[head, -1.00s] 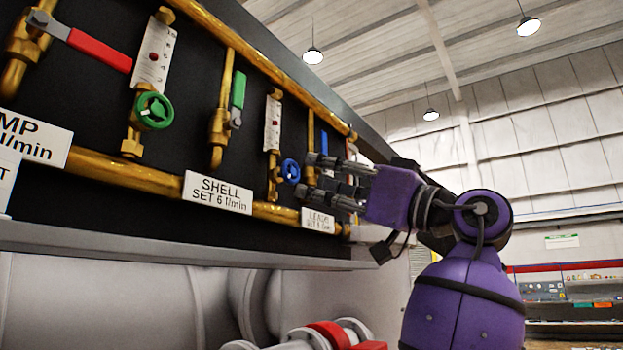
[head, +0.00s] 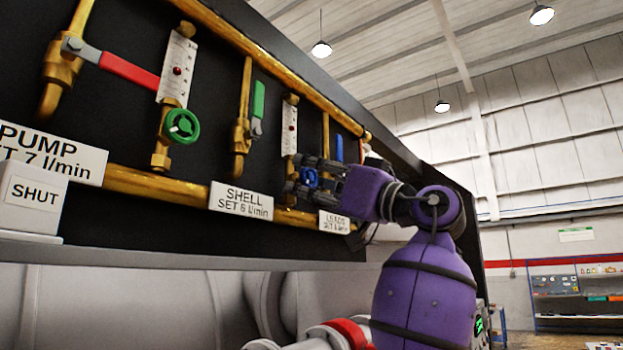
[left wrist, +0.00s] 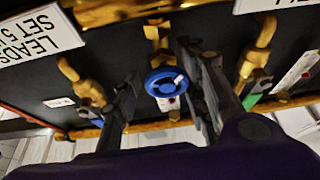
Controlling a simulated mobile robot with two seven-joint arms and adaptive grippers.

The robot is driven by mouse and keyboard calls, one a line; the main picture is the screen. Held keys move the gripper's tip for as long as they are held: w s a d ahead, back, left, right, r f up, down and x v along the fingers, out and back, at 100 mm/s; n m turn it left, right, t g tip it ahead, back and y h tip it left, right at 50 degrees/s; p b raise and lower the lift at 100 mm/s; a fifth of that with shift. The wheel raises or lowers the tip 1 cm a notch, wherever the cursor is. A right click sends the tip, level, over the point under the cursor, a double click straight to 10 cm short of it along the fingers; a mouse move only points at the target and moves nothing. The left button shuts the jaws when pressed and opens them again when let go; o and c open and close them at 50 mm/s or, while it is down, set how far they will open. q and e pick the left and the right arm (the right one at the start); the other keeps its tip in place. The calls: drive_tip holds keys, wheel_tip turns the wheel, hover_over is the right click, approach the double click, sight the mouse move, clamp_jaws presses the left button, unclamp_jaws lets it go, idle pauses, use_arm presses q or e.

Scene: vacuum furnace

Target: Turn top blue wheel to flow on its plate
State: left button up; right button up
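The blue wheel (head: 309,177) sits on a brass valve below a white flow gauge (head: 290,125), largely covered by my fingers in the head view. It shows clearly in the left wrist view (left wrist: 167,83), with a pale mark on its rim. My left gripper (head: 298,176) is open. In the left wrist view its fingers stand on either side of the wheel, with gaps visible. The white plate (head: 334,222) beside the wheel is small in the head view; in the left wrist view the plate (left wrist: 38,42) reads LEADS, SET 5. My right gripper is out of view.
A green wheel (head: 181,126) and the SHELL SET 6 l/min plate (head: 241,201) are to the left. A red lever (head: 130,70) and a green lever (head: 258,99) stick out from brass pipes. A SHUT block (head: 33,196) stands on the ledge at far left.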

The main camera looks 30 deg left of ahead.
use_arm(q)
drive_tip(key=shift+s, duration=0.15)
drive_tip(key=c, duration=0.7)
drive_tip(key=shift+m+t, duration=0.6)
drive_tip(key=shift+m, duration=0.4)
drive_tip(key=o, duration=1.1)
drive_tip(key=shift+w+f, duration=0.1)
drive_tip(key=shift+w, duration=0.15)
drive_tip(key=shift+c, duration=0.2)
drive_tip(key=shift+s, duration=0.15)
drive_tip(key=v, duration=1.2)
drive_tip(key=shift+r, duration=0.25)
